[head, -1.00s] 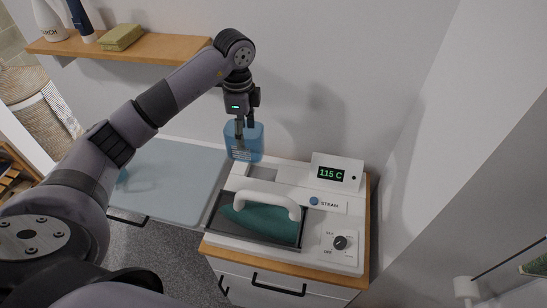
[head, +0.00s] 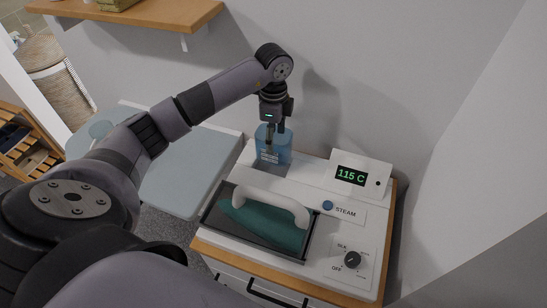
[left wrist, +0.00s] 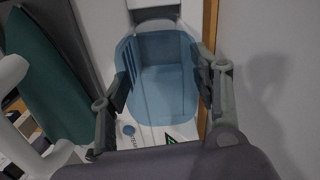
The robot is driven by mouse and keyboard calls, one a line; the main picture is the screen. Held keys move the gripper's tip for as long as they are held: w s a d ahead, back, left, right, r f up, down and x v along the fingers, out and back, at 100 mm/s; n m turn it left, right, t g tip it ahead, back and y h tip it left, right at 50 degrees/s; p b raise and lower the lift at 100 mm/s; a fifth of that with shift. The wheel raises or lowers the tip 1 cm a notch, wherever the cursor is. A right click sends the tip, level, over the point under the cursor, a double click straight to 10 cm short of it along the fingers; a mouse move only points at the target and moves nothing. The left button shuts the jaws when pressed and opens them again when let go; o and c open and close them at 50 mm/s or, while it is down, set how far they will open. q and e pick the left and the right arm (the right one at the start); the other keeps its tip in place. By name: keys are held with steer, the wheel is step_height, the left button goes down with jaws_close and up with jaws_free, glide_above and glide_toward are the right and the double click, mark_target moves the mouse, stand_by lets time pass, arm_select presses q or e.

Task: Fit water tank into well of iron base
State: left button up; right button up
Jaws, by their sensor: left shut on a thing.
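The translucent blue water tank (head: 272,148) is upright between the fingers of my left gripper (head: 274,127), which is shut on it. In the left wrist view the tank (left wrist: 165,82) sits between the two fingers (left wrist: 165,100). The white iron base (head: 335,215) stands on a wood-edged cabinet. The tank is at the base's back left part, and its lower end overlaps the base's top in the picture. My right gripper is not in view.
The teal iron with a white handle (head: 265,215) rests in the base's dark tray. The display panel (head: 358,175) reads 115 C, with a steam button (head: 327,205) and a dial (head: 352,260) nearby. A pale blue board (head: 185,180) lies left. Walls stand close behind and right.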

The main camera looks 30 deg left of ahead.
arm_select(q)
steer(key=shift+s+f+b, duration=0.15)
steer(key=shift+f+b, duration=0.2)
steer(key=shift+f, duration=0.5)
step_height(320, 180, down, 4)
steer(key=b, duration=0.3)
steer(key=shift+r, duration=0.15)
steer(key=shift+f, duration=0.35)
steer(key=shift+r, duration=0.1)
steer(key=o, duration=1.7)
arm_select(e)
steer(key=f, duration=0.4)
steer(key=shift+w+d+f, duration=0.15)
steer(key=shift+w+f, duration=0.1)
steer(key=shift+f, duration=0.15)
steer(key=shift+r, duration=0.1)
